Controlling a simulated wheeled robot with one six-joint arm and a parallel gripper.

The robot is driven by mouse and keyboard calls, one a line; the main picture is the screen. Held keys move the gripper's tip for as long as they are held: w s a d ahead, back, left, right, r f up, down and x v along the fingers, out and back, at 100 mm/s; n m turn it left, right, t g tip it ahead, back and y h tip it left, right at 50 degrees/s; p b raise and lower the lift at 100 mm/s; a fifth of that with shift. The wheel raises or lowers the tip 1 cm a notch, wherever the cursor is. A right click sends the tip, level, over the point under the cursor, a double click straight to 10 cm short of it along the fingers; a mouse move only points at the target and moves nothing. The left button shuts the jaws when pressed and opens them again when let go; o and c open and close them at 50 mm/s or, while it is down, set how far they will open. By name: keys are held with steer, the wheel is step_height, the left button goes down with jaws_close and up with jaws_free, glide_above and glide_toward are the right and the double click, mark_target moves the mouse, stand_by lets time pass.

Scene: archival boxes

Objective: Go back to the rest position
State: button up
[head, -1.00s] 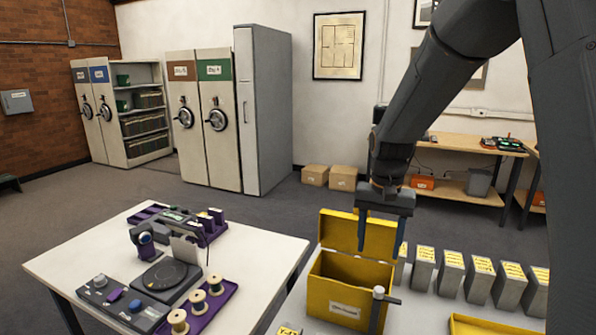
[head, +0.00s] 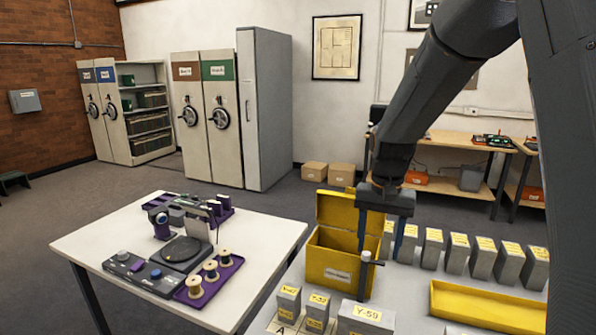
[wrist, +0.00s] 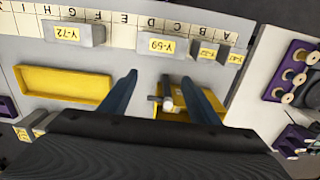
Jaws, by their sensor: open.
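My gripper (head: 380,232) is open, its two dark fingers pointing down with nothing between them. In the head view it hangs in front of an open yellow box (head: 330,268), whose lid stands up at the back. In the wrist view the fingers (wrist: 158,88) stand apart above the table, and the yellow box (wrist: 172,113) shows partly between and beyond them. A small grey upright post with a crossbar (head: 365,262) stands at the box's right front. Whether a finger touches the box cannot be told.
A yellow tray (head: 490,308) lies on the white table to the right. A row of grey boxes with yellow labels (head: 458,252) stands behind it. More labelled boxes (head: 318,308) stand in front. A second white table (head: 110,240) at left holds a device and spools (head: 210,270).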

steer(key=s+f+n+b, duration=0.4)
steer(key=s+f+b, duration=0.6)
steer(key=s+f, duration=0.5)
steer(key=s, duration=0.2)
steer(key=shift+s+n+t, duration=0.3)
steer(key=shift+s+t, duration=0.05)
steer(key=shift+t, duration=0.05)
